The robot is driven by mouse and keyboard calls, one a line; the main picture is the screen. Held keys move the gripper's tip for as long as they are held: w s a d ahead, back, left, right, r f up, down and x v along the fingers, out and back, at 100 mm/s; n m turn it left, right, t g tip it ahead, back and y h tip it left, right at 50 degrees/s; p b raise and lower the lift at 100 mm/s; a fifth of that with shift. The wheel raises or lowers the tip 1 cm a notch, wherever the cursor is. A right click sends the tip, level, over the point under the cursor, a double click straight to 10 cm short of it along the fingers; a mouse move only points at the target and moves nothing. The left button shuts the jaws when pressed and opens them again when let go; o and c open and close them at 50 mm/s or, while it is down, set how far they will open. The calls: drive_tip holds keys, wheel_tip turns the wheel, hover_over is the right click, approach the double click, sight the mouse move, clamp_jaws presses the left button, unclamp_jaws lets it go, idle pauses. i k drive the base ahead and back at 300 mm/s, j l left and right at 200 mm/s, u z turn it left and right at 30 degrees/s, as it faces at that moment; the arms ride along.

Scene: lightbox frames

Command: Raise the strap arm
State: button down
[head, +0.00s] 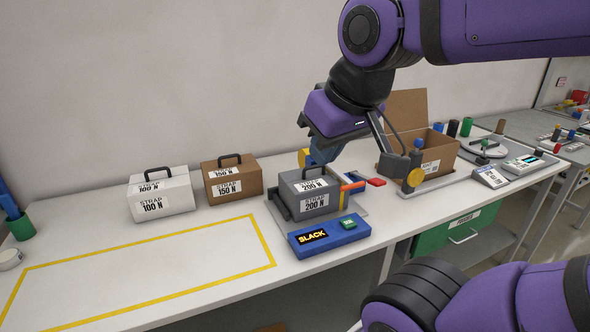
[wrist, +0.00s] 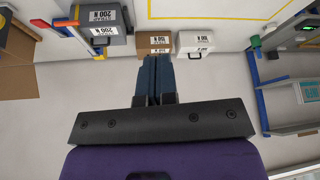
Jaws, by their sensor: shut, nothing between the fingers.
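The grey case marked STRAP 200 N (head: 309,196) sits in a low station behind a blue panel (head: 329,236) reading SLACK, with a green button. An orange-red bar (head: 352,186) and a yellow upright strip are at the case's right side. I cannot tell for sure which part is the strap arm. The grey case (wrist: 106,38) shows at upper left in the wrist view, with the orange-red bar (wrist: 66,23) beside it. My gripper (head: 319,160) is shut and empty; in the head view its fingers overlap the area behind the case's handle. It also shows in the wrist view (wrist: 153,58).
A white case (head: 161,193) and a brown case (head: 232,180) stand to the left. An open carton (head: 440,158) stands right of the station. A yellow-outlined area (head: 140,275) at front left is empty. A green cup (head: 20,228) is at the left edge.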

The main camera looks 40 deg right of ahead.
sight(349, 186)
drive_tip(key=k+z, duration=0.1)
drive_tip(key=z, duration=0.95)
